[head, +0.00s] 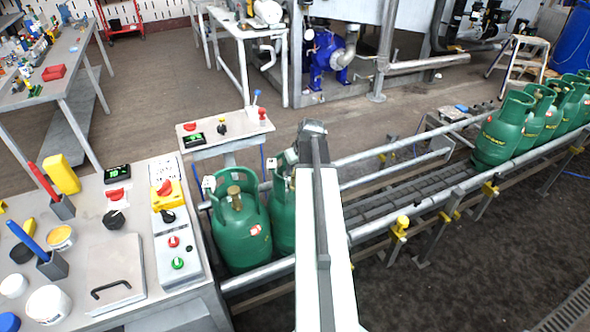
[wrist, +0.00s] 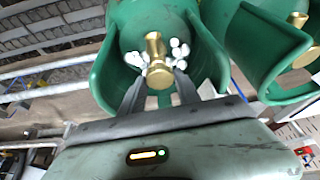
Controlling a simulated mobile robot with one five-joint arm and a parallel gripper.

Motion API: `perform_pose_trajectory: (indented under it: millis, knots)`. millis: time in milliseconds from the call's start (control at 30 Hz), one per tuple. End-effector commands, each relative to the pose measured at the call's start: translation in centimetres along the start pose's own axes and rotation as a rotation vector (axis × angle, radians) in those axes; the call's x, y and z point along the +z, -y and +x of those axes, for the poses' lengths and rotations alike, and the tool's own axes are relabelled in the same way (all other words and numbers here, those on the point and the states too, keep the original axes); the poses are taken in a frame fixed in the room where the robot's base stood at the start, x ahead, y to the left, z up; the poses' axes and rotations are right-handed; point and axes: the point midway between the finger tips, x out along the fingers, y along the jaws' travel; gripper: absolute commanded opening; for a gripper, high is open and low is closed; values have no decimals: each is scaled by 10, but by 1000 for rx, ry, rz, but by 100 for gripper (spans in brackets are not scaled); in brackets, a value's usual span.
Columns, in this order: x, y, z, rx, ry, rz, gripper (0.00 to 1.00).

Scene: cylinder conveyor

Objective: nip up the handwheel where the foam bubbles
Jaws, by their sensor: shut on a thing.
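In the wrist view a green gas cylinder (wrist: 112,45) has a brass valve inside its collar. White foam bubbles (wrist: 180,49) cling to both sides of the valve. The brass handwheel (wrist: 159,74) lies between the two grey fingertips of my gripper (wrist: 159,84), which is shut on it. In the head view this appears to be the second cylinder (head: 282,222), partly hidden by my arm. The fingertips are hidden there.
Another green cylinder (head: 240,235) stands close to its left; its brass valve (wrist: 306,57) shows no foam in the wrist view. Conveyor rails (head: 400,215) run right to several more cylinders (head: 500,135). A control bench (head: 130,240) stands at left.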

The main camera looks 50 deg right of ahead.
Motion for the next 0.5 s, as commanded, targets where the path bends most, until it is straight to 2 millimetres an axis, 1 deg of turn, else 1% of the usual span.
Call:
perform_pose_trajectory:
  millis: [100,233,367,500]
  knots:
    - [1,4,0,57,0,134,0]
    - [0,5,0,107,0,257,0]
    - [0,5,0,131,0,319,0]
    - [0,5,0,135,0,328,0]
